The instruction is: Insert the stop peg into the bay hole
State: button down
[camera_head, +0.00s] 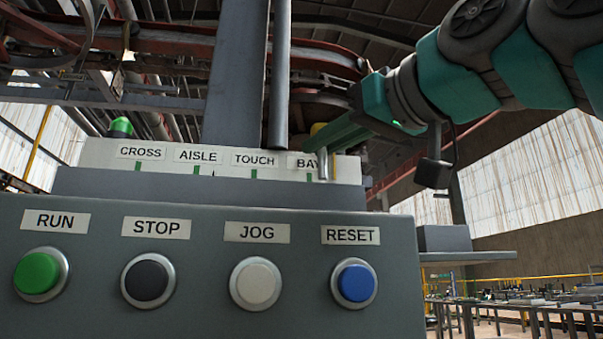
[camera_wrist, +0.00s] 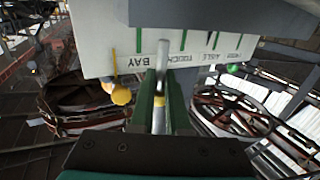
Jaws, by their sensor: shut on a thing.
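My gripper (camera_head: 335,138) reaches in from the right and is shut on the stop peg (camera_head: 323,165), a slim pale metal rod. The peg hangs about upright in front of the white label strip (camera_head: 225,162), by the BAY label (camera_head: 306,163) at its right end. The wrist view shows the peg (camera_wrist: 163,58) between the two green fingers (camera_wrist: 161,105). Its lower end meets the grey ledge (camera_head: 210,189) in the head view. The bay hole is not visible, so I cannot tell whether the tip is in it.
The strip also reads CROSS, AISLE and TOUCH, with green marks. Below is a grey panel (camera_head: 210,230) with green, black, white and blue buttons. A green lamp (camera_head: 121,126) stands at the strip's left. A yellow round piece (camera_wrist: 121,96) is close beside my fingers.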

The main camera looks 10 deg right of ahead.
aim_at(326, 174)
jog(key=shift+f+b, duration=2.1)
jog(key=c, duration=0.8)
grip_release()
jog(key=shift+r, duration=0.1)
jog(key=v, duration=0.7)
jog(key=shift+s+d, duration=0.25)
jog(key=shift+s, duration=0.1)
